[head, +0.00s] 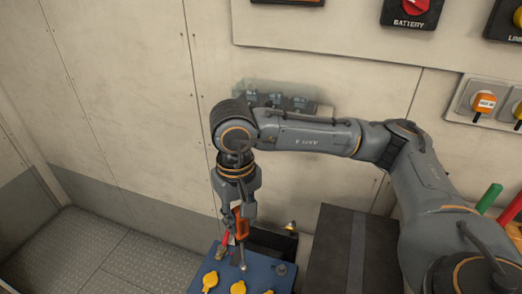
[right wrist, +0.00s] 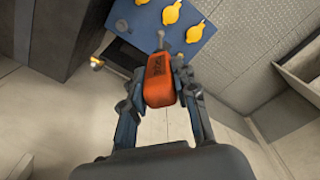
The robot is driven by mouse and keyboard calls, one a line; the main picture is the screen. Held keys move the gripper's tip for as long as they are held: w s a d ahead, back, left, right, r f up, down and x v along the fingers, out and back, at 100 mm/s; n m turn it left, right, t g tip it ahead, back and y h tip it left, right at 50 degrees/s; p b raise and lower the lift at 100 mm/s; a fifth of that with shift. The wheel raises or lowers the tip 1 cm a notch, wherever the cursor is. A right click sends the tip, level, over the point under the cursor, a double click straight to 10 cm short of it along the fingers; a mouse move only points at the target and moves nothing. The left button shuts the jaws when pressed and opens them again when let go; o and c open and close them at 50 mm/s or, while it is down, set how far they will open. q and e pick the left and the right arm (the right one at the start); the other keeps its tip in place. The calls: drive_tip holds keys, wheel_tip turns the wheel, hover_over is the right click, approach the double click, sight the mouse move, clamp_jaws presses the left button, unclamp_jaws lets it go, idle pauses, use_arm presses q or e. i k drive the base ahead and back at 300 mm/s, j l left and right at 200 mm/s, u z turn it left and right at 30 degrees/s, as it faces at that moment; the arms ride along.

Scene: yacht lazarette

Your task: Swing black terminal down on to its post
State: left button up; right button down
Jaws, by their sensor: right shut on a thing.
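My right gripper (head: 238,212) points down over the blue battery (head: 228,284) and is shut on the orange handle (head: 241,224) of a tool. The handle also shows between the fingers in the right wrist view (right wrist: 158,80). The tool's grey shaft reaches down to the battery top; I cannot tell whether its tip touches anything. A red piece (head: 224,241) stands beside the tool at the battery's back left. A grey post (head: 280,269) rises from the battery's right side. I cannot make out the black terminal with certainty. My left gripper is out of view.
Yellow caps (head: 238,287) sit on the battery. Behind it is a dark recess with a small bright fitting (head: 291,226). A dark box (head: 335,254) stands close on the right. The wall is just behind my arm. The floor at left (head: 105,250) is clear.

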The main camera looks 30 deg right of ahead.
sight(292, 229)
drive_tip(key=i+j, duration=0.2)
drive_tip(key=j, duration=0.15)
drive_tip(key=i+j, duration=0.15)
drive_tip(key=j, duration=0.2)
drive_tip(key=i+j, duration=0.2)
drive_tip(key=j, duration=0.15)
drive_tip(key=i+j+z, duration=0.1)
drive_tip(key=j, duration=0.25)
drive_tip(key=i+j, duration=0.3)
drive_tip(key=j+z, duration=0.1)
drive_tip(key=z, duration=0.35)
drive_tip(key=j+z, duration=0.1)
drive_tip(key=z, duration=0.35)
drive_tip(key=j+z, duration=0.1)
drive_tip(key=z, duration=0.35)
drive_tip(key=j+z, duration=0.1)
drive_tip(key=z, duration=0.35)
drive_tip(key=i+l+z, duration=0.1)
drive_tip(key=i+z, duration=0.15)
drive_tip(key=z, duration=0.15)
drive_tip(key=i+z, duration=0.25)
drive_tip(key=z, duration=0.2)
